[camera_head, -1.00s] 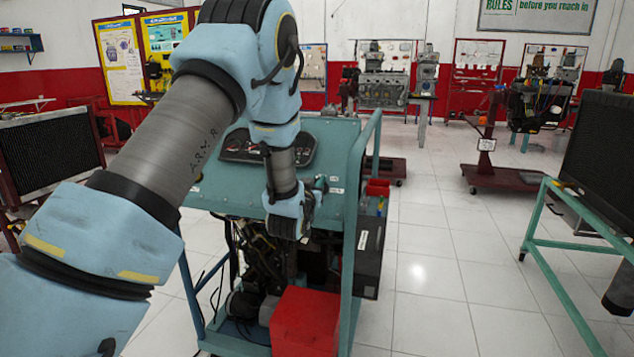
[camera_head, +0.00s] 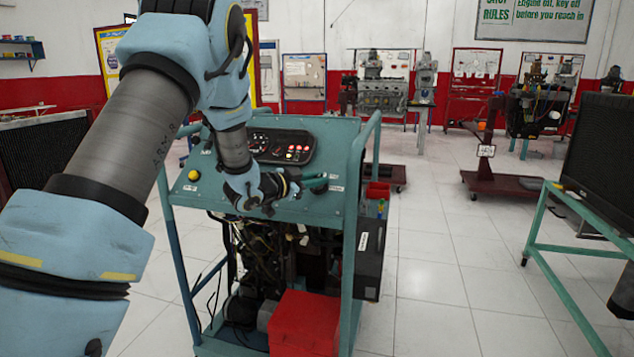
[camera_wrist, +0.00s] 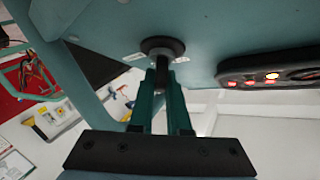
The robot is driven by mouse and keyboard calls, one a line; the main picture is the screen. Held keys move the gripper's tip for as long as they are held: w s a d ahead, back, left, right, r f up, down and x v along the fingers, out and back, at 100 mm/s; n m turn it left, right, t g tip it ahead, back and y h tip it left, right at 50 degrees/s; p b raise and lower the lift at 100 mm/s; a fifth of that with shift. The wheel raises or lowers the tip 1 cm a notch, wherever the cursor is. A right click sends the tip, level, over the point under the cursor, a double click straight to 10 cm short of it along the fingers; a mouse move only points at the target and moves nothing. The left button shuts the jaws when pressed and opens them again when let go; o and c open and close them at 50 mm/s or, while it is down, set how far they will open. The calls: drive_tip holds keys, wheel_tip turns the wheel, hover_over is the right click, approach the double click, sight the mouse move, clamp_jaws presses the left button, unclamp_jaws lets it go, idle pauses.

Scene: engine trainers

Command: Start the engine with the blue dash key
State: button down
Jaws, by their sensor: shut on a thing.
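My gripper (camera_head: 316,181) is at the right part of the teal dash panel (camera_head: 215,196), pointing right. In the wrist view its two green fingers (camera_wrist: 163,75) are shut on a small dark stem at the black round key switch (camera_wrist: 162,46). The stem is in the key's place; its blue colour does not show, and the fingers hide most of it. The instrument cluster (camera_head: 283,146) has red and amber lights lit. Red lights also show on the cluster in the wrist view (camera_wrist: 270,78). The engine (camera_head: 270,250) sits below the panel, partly in shadow.
A teal tube frame (camera_head: 352,220) borders the trainer on the right. A red box (camera_head: 305,325) stands low at its front. A yellow button (camera_head: 193,175) is on the panel's left. Another engine stand (camera_head: 490,165) is behind right. The tiled floor (camera_head: 440,260) between is clear.

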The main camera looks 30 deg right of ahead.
drive_tip(key=m+g+p, duration=0.1)
drive_tip(key=m+g, duration=0.1)
drive_tip(key=m+g+y+p, duration=0.1)
drive_tip(key=m+g, duration=0.1)
drive_tip(key=m, duration=0.1)
drive_tip(key=shift+r, duration=0.2)
drive_tip(key=shift+s+f+m+g+y+p, duration=0.15)
drive_tip(key=shift+m+g+y+p, duration=0.55)
drive_tip(key=shift+m+g+p, duration=0.9)
drive_tip(key=shift+f+m, duration=0.1)
drive_tip(key=shift+m, duration=0.3)
drive_tip(key=c, duration=0.9)
unclamp_jaws()
drive_tip(key=b+v, duration=0.1)
drive_tip(key=v, duration=0.9)
drive_tip(key=shift+s+a+r+b, duration=0.1)
drive_tip(key=shift+a+r+b, duration=0.2)
drive_tip(key=shift+b, duration=0.1)
